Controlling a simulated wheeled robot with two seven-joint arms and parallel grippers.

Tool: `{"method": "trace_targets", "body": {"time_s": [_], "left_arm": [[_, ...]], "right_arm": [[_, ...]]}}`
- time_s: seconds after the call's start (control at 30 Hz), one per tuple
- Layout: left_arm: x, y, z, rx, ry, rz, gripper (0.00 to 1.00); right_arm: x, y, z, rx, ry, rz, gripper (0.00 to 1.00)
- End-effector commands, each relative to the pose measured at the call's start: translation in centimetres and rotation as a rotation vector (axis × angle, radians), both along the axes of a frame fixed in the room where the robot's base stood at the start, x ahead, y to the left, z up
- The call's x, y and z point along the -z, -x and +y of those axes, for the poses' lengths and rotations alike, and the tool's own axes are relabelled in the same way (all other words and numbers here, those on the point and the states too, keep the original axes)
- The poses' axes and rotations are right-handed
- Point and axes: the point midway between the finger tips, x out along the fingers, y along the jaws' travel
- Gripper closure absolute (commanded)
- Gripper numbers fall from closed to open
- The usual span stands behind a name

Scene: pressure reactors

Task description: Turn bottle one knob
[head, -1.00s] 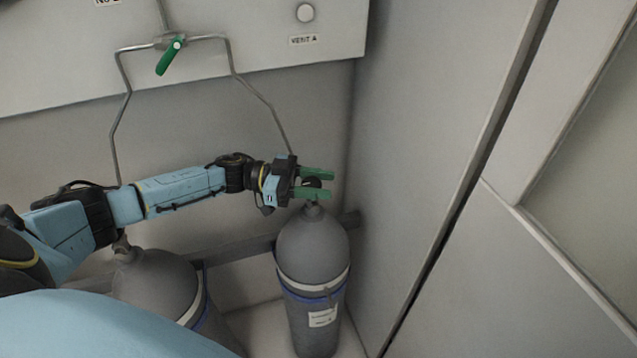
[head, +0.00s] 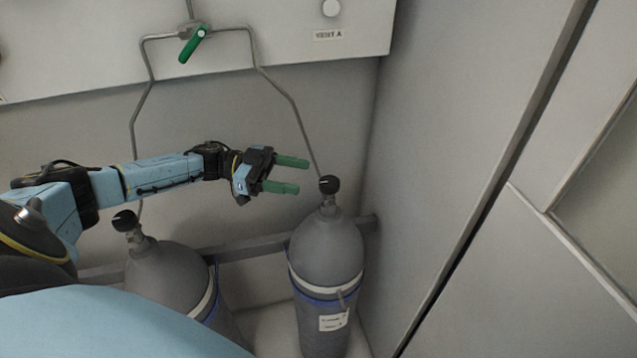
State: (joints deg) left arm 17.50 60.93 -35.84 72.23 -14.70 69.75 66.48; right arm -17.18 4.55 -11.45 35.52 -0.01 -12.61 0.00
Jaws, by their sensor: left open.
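Two grey gas bottles stand against the back wall, each with a black knob on top. The right bottle (head: 325,250) has a white label, and its black knob (head: 329,184) is fully in view. The left bottle (head: 165,272) is partly covered by my own body, and its black knob (head: 124,220) shows below my left arm. I cannot read which bottle is number one. My left gripper (head: 297,176) is open and empty, its green fingers pointing right, a short way left of the right bottle's knob and apart from it. My right gripper is out of view.
A green valve handle (head: 192,45) sits on thin metal pipes above, which run down to the bottles. A rail (head: 262,243) runs behind the bottles. A panel labelled VENT A (head: 329,35) is above. A grey wall (head: 440,150) closes off the right side.

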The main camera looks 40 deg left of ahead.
Motion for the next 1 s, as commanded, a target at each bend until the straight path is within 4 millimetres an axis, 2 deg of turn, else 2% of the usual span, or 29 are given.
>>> {"method": "trace_targets", "body": {"time_s": [0.1, 0.3, 0.87, 1.0], "left_arm": [[0.2, 0.7, 1.9, -0.001, -0.002, 0.001, 0.39], [0.0, 1.3, 3.2, 0.001, 0.0, 0.0, 0.39], [0.0, 1.3, 3.3, 0.001, 0.0, 0.0, 0.39], [-1.0, 1.3, 3.3, 0.001, 0.0, 0.0, 0.39]], "right_arm": [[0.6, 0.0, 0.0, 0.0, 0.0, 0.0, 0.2], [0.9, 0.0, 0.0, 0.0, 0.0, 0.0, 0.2], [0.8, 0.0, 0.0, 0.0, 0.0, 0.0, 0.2], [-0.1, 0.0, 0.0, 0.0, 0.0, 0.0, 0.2]]}}
